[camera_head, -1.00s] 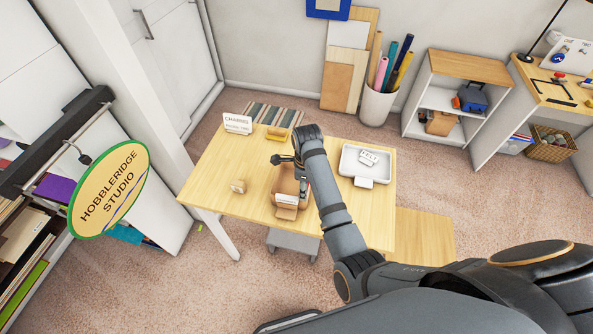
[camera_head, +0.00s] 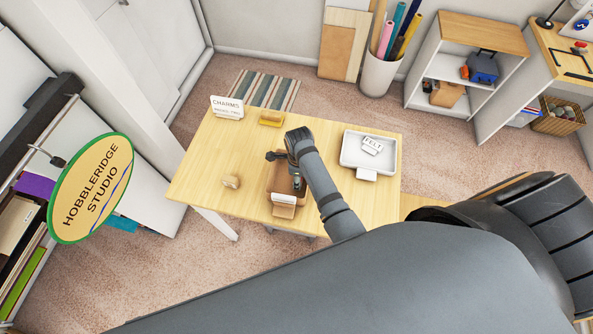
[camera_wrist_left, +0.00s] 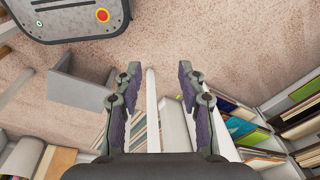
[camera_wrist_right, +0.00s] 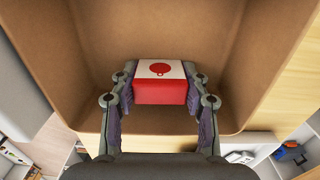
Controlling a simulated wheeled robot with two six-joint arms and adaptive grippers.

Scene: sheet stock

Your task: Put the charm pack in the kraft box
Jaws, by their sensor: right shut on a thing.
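The kraft box (camera_head: 279,186) stands open on the wooden table, with a pale label at its front. My right gripper (camera_wrist_right: 159,74) is shut on the charm pack (camera_wrist_right: 160,92), a small red pack with a white top and a red round emblem. In the right wrist view the pack is between the fingers, inside the walls of the kraft box (camera_wrist_right: 160,30). I cannot tell whether it touches the bottom. In the head view the right arm hides the pack and part of the box. My left gripper (camera_wrist_left: 159,72) is open and empty above the floor, out of the head view.
A white tray (camera_head: 348,158) with a FELT card sits right of the box. The table's left front is clear.

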